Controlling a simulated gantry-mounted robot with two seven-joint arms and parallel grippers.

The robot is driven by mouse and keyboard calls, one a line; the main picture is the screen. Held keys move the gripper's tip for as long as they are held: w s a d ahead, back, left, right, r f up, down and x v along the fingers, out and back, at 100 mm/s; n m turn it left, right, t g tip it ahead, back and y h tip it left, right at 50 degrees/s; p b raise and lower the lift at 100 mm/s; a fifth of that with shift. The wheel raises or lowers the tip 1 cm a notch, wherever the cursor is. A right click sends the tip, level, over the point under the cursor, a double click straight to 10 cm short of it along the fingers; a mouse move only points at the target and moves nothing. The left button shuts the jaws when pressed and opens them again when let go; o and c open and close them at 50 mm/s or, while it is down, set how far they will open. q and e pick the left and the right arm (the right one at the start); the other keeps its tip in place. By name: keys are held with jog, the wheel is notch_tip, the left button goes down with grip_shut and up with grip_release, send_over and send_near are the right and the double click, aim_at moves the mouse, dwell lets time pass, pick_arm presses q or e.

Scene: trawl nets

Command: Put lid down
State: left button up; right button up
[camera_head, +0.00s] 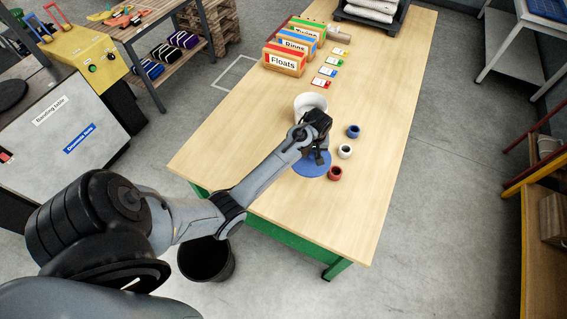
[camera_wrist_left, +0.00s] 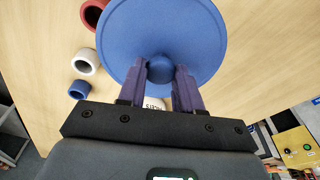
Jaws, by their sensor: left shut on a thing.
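The blue round lid (camera_head: 312,165) is at my left gripper (camera_head: 318,157), beside the white pot, over the near part of the wooden table. In the left wrist view the lid (camera_wrist_left: 163,35) faces the camera, and my left gripper (camera_wrist_left: 161,78) is shut on its round knob (camera_wrist_left: 160,68). I cannot tell whether the lid touches the table. The white pot (camera_head: 309,103) stands just behind the gripper in the head view, partly hidden by the wrist. My right gripper is in neither view.
Blue (camera_head: 353,131), white (camera_head: 345,151) and red (camera_head: 334,174) ring-shaped pieces stand right of the lid. Labelled boxes (camera_head: 284,62) and small cards (camera_head: 322,83) lie farther back. The table's (camera_head: 390,150) right side is clear. A black bin (camera_head: 206,262) stands on the floor.

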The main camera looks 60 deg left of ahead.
pick_arm(q)
jog(key=s+a+f, duration=0.1)
jog(key=a+f, duration=0.1)
jog(key=a, duration=0.1)
jog(key=s+a+f, duration=0.2)
jog(key=a, duration=0.2)
jog(key=s+a+f, duration=0.1)
jog(key=a+f, duration=0.1)
jog(key=a, duration=0.1)
jog(key=shift+s+a+f, duration=0.15)
jog(key=shift+f, duration=2.2)
jog(key=shift+f, duration=0.15)
jog(key=o, duration=1)
